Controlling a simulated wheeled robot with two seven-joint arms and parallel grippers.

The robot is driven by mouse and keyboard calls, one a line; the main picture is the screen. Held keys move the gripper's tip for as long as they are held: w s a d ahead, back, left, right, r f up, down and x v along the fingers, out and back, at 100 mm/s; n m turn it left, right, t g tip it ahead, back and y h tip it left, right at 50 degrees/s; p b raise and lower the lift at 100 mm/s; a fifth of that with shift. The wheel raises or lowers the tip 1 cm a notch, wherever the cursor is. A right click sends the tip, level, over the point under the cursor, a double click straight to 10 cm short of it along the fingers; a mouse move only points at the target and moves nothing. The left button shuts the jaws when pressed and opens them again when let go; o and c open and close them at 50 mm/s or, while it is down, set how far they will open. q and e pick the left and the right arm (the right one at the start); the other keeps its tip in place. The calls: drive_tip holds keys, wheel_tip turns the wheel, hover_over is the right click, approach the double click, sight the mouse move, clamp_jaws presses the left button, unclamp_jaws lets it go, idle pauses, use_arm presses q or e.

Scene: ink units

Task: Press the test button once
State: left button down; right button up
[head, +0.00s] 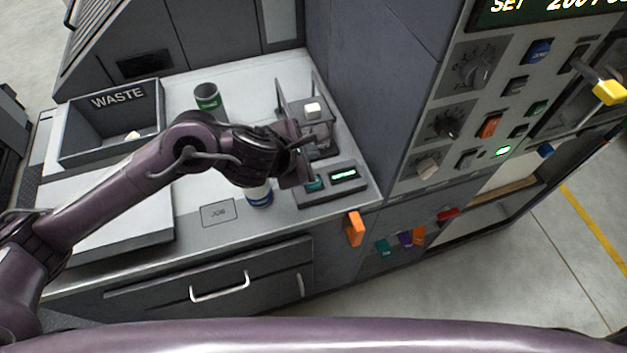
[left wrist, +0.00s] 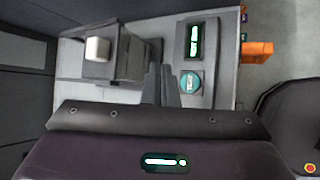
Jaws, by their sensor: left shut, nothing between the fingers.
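The test button is a round teal button (head: 315,184) on a small dark grey unit on the counter, beside a lit green display (head: 344,174). In the left wrist view the button (left wrist: 190,84) lies just right of my fingertips, with the display (left wrist: 194,40) above it. My left gripper (head: 303,178) is shut and empty, close to the button's left side. In the left wrist view its fingers (left wrist: 161,84) are together. I cannot tell whether it touches the unit. My right gripper is not in view.
A fixture with a white block (head: 313,108) stands behind the unit. A dark cup (head: 207,97), a WASTE bin (head: 110,122) and a blue-and-white container (head: 258,194) are on the counter. An orange part (head: 354,229) sticks out at the front edge. A control panel (head: 470,110) stands right.

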use_arm(q)
drive_tip(key=b, duration=0.6)
hover_over(310, 185)
wheel_tip(310, 185, down, 7)
drive_tip(key=shift+f, duration=0.55)
drive_tip(key=shift+r, duration=0.1)
idle(1.0)
drive_tip(key=shift+b, duration=0.3)
drive_tip(key=shift+f+b, duration=0.45)
drive_tip(key=shift+b, duration=0.05)
